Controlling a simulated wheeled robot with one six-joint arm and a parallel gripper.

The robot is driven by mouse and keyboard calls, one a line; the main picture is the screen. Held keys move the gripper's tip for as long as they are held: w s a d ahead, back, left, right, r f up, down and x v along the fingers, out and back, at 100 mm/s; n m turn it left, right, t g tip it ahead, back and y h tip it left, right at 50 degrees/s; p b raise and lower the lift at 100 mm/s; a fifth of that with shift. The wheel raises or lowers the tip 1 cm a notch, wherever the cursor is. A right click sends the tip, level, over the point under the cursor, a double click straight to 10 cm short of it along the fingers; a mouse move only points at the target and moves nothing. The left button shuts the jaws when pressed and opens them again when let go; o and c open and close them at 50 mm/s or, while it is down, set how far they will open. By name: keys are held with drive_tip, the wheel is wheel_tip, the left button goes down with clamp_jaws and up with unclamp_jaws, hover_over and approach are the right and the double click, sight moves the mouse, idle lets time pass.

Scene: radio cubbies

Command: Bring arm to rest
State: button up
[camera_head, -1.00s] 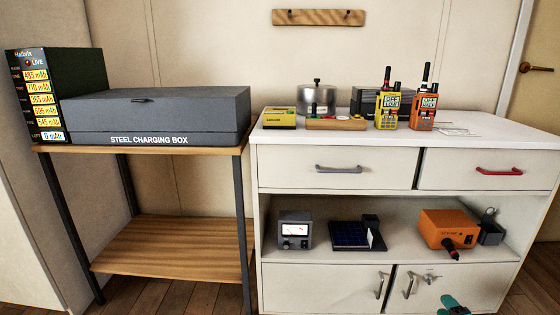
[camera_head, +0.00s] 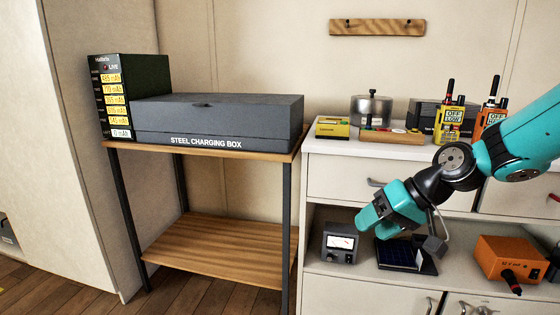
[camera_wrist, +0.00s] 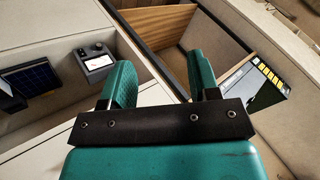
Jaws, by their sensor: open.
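My teal arm reaches in from the right in the head view, with my gripper (camera_head: 372,222) in front of the white cabinet, near its open shelf. In the wrist view my gripper (camera_wrist: 163,85) shows two teal fingers spread apart with nothing between them. The gripper is open and empty. The arm hides part of the cabinet's drawers and shelf.
A steel charging box (camera_head: 215,120) and a dark readout unit (camera_head: 135,95) stand on a wooden-topped rack (camera_head: 215,248) at left. The cabinet (camera_head: 335,180) holds a meter (camera_head: 341,243), a solar panel (camera_head: 400,253) and an orange unit (camera_head: 508,258). Two radios stand on top.

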drive_tip(key=s+a+r+n+g+h+p, duration=0.1)
drive_tip(key=s+a+r+n+h, duration=0.15)
drive_tip(key=s, duration=1.05)
drive_tip(key=s+a+r+n+g+h+p, duration=0.1)
drive_tip(key=s+r+n+g, duration=0.15)
drive_tip(key=s, duration=1.05)
wheel_tip(320, 180, up, 32)
drive_tip(key=p, duration=3.1)
drive_tip(key=shift+w+m+t, duration=0.3)
drive_tip(key=shift+w+t, duration=0.05)
drive_tip(key=shift+w, duration=0.1)
drive_tip(key=shift+a, duration=0.1)
drive_tip(key=shift+c, duration=0.3)
